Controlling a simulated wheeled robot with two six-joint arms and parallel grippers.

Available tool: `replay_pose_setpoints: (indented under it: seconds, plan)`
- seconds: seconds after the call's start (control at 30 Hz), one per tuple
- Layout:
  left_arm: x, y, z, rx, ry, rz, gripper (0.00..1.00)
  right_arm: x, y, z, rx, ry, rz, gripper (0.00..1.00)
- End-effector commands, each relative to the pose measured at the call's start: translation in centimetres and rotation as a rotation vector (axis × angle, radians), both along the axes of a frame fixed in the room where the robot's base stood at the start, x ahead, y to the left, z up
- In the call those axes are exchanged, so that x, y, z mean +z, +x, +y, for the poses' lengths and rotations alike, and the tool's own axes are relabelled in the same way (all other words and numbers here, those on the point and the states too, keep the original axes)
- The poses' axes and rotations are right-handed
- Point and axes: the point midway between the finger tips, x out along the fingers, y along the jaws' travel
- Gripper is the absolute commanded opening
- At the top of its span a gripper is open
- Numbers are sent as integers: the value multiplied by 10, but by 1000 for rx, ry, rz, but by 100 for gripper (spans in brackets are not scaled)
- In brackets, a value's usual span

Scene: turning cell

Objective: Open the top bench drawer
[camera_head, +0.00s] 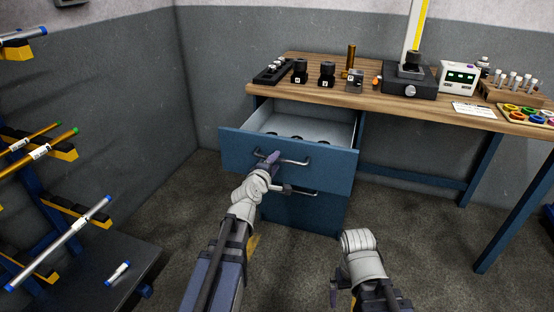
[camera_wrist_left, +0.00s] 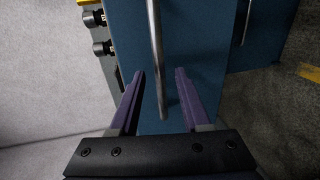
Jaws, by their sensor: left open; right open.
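The top bench drawer (camera_head: 240,150) is blue and stands pulled out from under the wooden bench top, with its pale inside showing and several dark round items in it. Its metal bar handle (camera_head: 293,161) runs across the front; in the left wrist view the handle (camera_wrist_left: 156,60) passes between the two purple fingers. My left gripper (camera_head: 268,160) is at the handle's left part, and in the left wrist view the gripper (camera_wrist_left: 160,85) is open, with a gap on both sides of the bar. My right gripper (camera_head: 338,290) is low at the front, away from the drawer, and partly hidden.
A lower blue drawer (camera_head: 300,212) is closed under the open one. The bench top (camera_head: 430,106) carries tool holders, a gauge stand (camera_head: 410,82) and a white meter (camera_head: 458,77). A rack with bars (camera_head: 60,243) stands at the left. Floor right of the drawers is clear.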

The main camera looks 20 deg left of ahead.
Motion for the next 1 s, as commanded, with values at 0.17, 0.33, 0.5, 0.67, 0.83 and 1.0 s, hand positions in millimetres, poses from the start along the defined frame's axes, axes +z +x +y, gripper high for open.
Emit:
replay_pose_setpoints:
  seconds: [0.17, 0.33, 0.5, 0.67, 0.83, 1.0]
  plan:
    - [8, -34, 1, 1, -1, 0, 47, 8, 0, 0, 0, 0, 0, 100]
    - [10, -48, 1, 0, 0, 0, 47, 10, 0, 0, 0, 0, 0, 100]
    - [10, -48, 2, 0, 0, 0, 47, 10, 0, 0, 0, 0, 0, 100]
    - [10, -48, 2, 0, 0, 0, 47, 10, 0, 0, 0, 0, 0, 100]
    - [14, -48, -8, -31, 26, 19, 47, 19, 0, 0, 0, 0, 0, 100]
    - [26, -62, -75, -265, 232, 162, 47, 66, 0, 0, 0, 0, 0, 100]
